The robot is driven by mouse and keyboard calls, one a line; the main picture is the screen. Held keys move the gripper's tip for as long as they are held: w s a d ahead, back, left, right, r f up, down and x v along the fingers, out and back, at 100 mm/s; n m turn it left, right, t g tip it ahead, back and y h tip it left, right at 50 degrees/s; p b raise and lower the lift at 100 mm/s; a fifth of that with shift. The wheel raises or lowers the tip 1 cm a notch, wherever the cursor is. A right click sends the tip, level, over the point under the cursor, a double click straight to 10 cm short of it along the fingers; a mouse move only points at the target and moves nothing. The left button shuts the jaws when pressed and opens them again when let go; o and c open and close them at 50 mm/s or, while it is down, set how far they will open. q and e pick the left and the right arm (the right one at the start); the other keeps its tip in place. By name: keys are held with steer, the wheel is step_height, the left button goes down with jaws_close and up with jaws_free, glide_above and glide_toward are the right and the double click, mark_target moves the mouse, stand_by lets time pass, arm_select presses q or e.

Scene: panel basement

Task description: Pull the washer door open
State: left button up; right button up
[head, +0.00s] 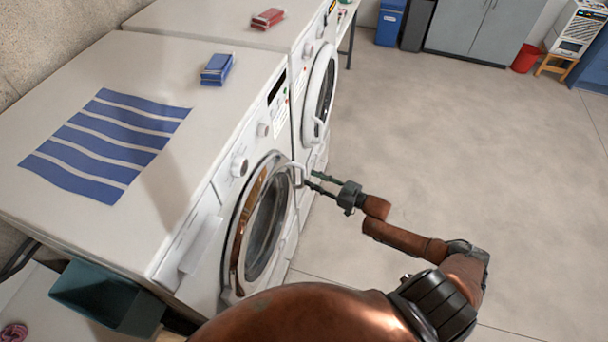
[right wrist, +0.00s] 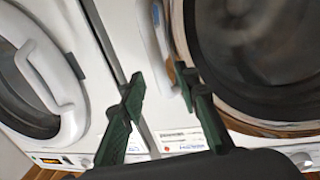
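The near white washer (head: 215,205) has a round door (head: 265,232) with a shiny rim and dark glass. The door lies at or close to the washer's front; I cannot tell if it is slightly ajar. Its pale handle (head: 298,168) is on the side toward the second machine. My right gripper (head: 309,180) is at this handle, its two green fingers apart. In the right wrist view the gripper (right wrist: 160,82) is open, with the door glass (right wrist: 255,45) to the right. Contact with the handle is unclear. My left gripper is not in view.
A second white machine (head: 235,22) with a round door (head: 320,85) stands beside the washer. A striped cloth (head: 110,142) and a blue box (head: 217,69) lie on top. A teal bin (head: 105,297) is at lower left. The floor (head: 460,130) to the right is clear.

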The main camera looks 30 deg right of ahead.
mark_target(304, 175)
steer(key=x, duration=0.4)
steer(key=shift+w+a, duration=0.1)
steer(key=shift+w, duration=0.15)
steer(key=shift+w+a, duration=0.1)
steer(key=shift+w, duration=0.05)
steer(key=shift+c, duration=0.8)
steer(key=c, duration=0.6)
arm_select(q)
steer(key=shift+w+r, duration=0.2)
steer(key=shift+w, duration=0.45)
arm_select(e)
jaws_close()
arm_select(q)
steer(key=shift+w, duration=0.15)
